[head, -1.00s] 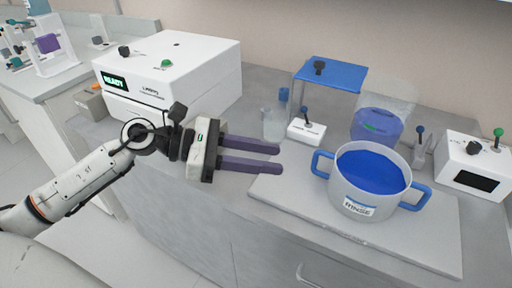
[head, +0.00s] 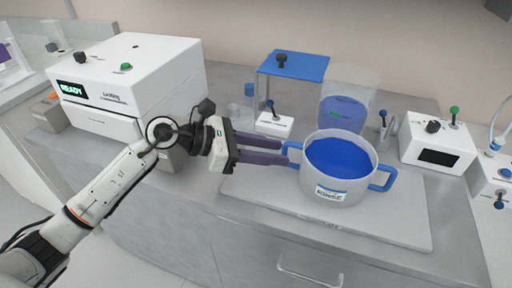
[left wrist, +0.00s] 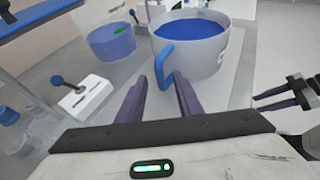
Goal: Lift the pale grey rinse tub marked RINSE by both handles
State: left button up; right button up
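The pale grey rinse tub (head: 335,190) stands upright on a light board on the bench, full of blue liquid, with a RINSE label on its front. It has a blue left handle (head: 291,152) and a blue right handle (head: 384,179). My left gripper (head: 284,152) is open, its purple fingertips close to the left handle. In the left wrist view the left handle (left wrist: 163,68) lies just ahead of the gap between the fingers (left wrist: 160,88); I cannot tell whether they touch. My right gripper (left wrist: 258,100) shows only in the left wrist view, fingers apart and empty.
Behind the tub are a clear container with blue liquid (head: 344,112), a blue-topped stand (head: 293,66) and a small white switch box (head: 274,124). A white READY machine (head: 130,85) stands left, a white box with a dark screen (head: 437,140) right. The light board (head: 400,222) is bare in front.

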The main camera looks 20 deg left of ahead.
pick_arm(q)
jog(key=shift+w+d+f, duration=0.1)
jog(key=shift+w+d, duration=0.05)
jog(key=shift+d, duration=0.1)
grip_shut()
dwell(1.3)
pick_arm(e)
jog(key=c, duration=0.5)
